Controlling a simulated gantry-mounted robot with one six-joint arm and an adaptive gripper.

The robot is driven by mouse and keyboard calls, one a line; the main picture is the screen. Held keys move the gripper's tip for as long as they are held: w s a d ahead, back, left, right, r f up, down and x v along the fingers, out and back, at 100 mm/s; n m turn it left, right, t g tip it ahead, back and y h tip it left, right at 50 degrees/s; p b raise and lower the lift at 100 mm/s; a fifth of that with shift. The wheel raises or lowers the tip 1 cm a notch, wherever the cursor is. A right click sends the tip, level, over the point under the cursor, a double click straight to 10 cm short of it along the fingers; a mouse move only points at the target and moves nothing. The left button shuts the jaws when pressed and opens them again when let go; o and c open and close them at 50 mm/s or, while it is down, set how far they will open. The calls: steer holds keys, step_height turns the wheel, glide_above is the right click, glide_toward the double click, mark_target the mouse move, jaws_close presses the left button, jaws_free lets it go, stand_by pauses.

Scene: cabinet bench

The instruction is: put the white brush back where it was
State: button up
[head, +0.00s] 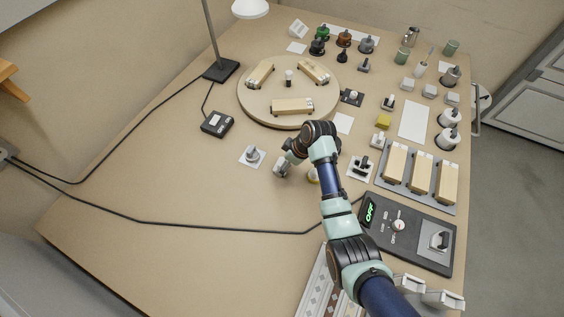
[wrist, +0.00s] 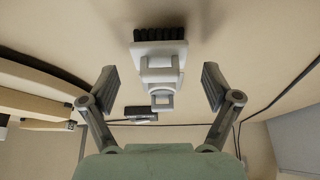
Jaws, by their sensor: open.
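A white brush (wrist: 160,52) with black bristles stands in front of my gripper (wrist: 158,86) in the wrist view. That picture is upside down, so the bristles point down to the bench and the handle up. My gripper is open, with one finger on either side of the brush's line and no visible contact. In the head view I take the pale square piece with a grey grip (head: 252,156) for the brush; its bristles are hidden there. My gripper (head: 280,167) is just right of it, low over the bench.
A round turntable (head: 246,98) with wooden blocks stands behind. A control panel (head: 424,229) is right of my arm. The left front of the bench is clear.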

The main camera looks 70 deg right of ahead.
steer(key=p+v, duration=0.2)
steer(key=v, duration=0.6)
steer(key=shift+r, duration=0.3)
steer(key=w+a+r+t, duration=0.1)
steer(key=w+a+r, duration=0.35)
steer(key=a, duration=0.45)
steer(key=w+a+r+t+h, duration=0.1)
steer(key=w+a+r+t, duration=0.3)
steer(key=a, duration=0.6)
steer(key=w+a+r+g, duration=0.1)
steer(key=w+a+r, duration=0.1)
steer(key=w+a, duration=0.55)
steer(key=s+a+r+t, duration=0.2)
steer(key=a+r, duration=0.2)
steer(key=a, duration=0.4)
steer(key=s+a+r+t+y, duration=0.1)
steer(key=s+a+r+t, duration=0.1)
steer(key=a+r, duration=0.3)
steer(key=s+a, duration=0.1)
steer(key=a, duration=0.2)
steer(key=shift+s+a+n, duration=0.25)
steer(key=shift+a+n, duration=0.05)
steer(key=shift+a, duration=0.1)
